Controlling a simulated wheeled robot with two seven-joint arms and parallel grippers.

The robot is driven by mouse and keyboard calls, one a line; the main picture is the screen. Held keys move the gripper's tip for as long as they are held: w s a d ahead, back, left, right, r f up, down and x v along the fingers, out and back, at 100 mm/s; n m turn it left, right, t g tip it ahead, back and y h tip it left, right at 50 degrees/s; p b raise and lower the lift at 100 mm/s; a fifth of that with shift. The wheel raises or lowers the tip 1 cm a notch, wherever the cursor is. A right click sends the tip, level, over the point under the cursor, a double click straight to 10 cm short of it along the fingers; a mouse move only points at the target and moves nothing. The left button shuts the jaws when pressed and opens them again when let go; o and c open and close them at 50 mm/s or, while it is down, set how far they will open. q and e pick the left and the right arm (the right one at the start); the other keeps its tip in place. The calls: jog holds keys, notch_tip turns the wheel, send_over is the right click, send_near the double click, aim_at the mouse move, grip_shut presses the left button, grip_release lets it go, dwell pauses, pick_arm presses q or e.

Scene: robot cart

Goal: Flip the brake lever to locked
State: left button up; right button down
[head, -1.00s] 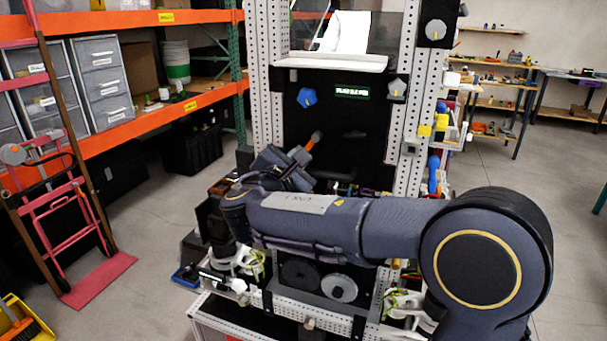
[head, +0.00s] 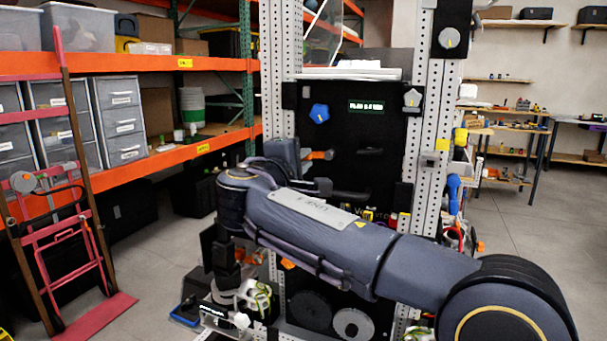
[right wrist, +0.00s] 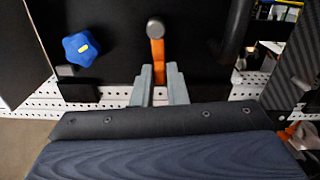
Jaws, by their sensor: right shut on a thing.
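The brake lever (head: 320,155) is an orange bar on the black panel, below the blue knob (head: 320,112). In the head view it lies nearly level. In the right wrist view the orange bar (right wrist: 157,54) ends in a round grey cap (right wrist: 155,29). My right gripper (head: 303,156) comes from the left of the lever and is shut on it. In the right wrist view its two grey fingers (right wrist: 160,78) stand on either side of the bar. My left gripper is not in view.
The panel also holds a small green display (head: 369,106), too small to read, and a grey knob (head: 411,99). A white perforated post (head: 428,170) stands to the right. My right forearm covers the lower panel. Orange shelving stands at the left.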

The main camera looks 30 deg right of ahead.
jog(key=shift+r+m+b, duration=0.1)
jog(key=shift+m+b, duration=0.2)
jog(key=shift+m, duration=0.2)
jog(key=shift+r, duration=0.1)
jog(key=c, duration=1.4)
grip_release()
jog(key=shift+c, duration=0.2)
jog(key=v, duration=0.7)
jog(key=shift+s+a, duration=0.2)
jog(key=shift+a, duration=0.15)
